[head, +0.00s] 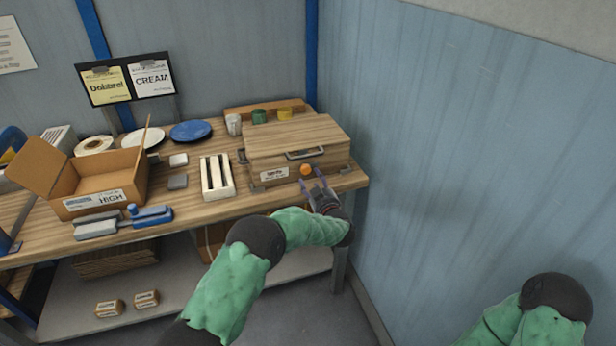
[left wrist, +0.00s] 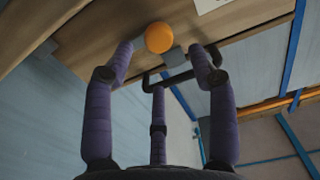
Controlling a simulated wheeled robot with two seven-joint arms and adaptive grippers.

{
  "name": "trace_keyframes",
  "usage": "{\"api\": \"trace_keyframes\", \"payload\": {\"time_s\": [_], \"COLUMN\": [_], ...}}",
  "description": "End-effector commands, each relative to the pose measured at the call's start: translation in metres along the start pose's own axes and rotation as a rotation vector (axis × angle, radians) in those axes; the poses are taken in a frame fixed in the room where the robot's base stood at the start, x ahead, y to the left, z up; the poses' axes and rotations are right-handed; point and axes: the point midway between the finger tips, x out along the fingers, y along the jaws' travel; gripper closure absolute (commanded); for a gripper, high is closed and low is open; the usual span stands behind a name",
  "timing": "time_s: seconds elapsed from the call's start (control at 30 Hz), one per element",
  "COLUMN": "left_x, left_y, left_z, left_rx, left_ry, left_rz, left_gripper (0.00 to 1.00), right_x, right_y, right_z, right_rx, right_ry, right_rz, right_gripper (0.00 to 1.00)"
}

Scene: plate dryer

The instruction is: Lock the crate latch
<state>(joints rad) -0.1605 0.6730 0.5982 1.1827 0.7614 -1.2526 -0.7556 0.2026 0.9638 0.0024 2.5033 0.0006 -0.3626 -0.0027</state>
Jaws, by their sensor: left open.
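A wooden crate (head: 297,137) with a flat lid stands at the right end of the workbench. Its lid looks down. A metal handle (head: 305,153) and a white label (head: 274,174) are on its front. A round orange knob (head: 306,170) sits on the front near the right; it also shows in the left wrist view (left wrist: 159,37). My left gripper (head: 318,184) is open just in front of the crate, with the knob ahead of its purple fingertips, apparently not gripped. The left wrist view also shows a dark handle bar (left wrist: 177,78). My right gripper is out of view.
An open cardboard box (head: 105,182), a white slotted tray (head: 216,177) and a blue tool (head: 150,214) lie left of the crate. Cups (head: 234,124) stand behind it. The blue wall (head: 460,160) is close on the right.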

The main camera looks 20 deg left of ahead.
Motion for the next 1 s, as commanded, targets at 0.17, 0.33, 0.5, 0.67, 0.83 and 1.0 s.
{"api": "trace_keyframes", "payload": {"time_s": [0.17, 0.33, 0.5, 0.67, 0.83, 1.0], "left_x": [0.03, 0.047, 0.052, 0.053, 0.052, 0.053], "left_y": [-0.001, 0.0, 0.0, 0.0, 0.0, 0.0], "left_z": [0.002, 0.002, 0.001, 0.0, 0.0, -0.001], "left_rx": [-0.001, -0.001, 0.001, 0.0, 0.0, -0.001], "left_ry": [0.001, -0.001, -0.001, -0.001, -0.001, 0.0], "left_rz": [-0.001, 0.0, 0.001, 0.001, 0.001, 0.001], "left_gripper": [0.43, 0.43, 0.43, 0.43, 0.71, 0.98], "right_x": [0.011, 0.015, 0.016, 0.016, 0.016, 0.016], "right_y": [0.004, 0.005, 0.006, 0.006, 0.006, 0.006], "right_z": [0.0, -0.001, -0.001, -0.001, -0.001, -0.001], "right_rx": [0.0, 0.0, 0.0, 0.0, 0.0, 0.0], "right_ry": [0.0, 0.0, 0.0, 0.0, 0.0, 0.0], "right_rz": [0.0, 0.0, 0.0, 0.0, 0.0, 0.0], "right_gripper": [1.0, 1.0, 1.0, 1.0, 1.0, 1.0]}}
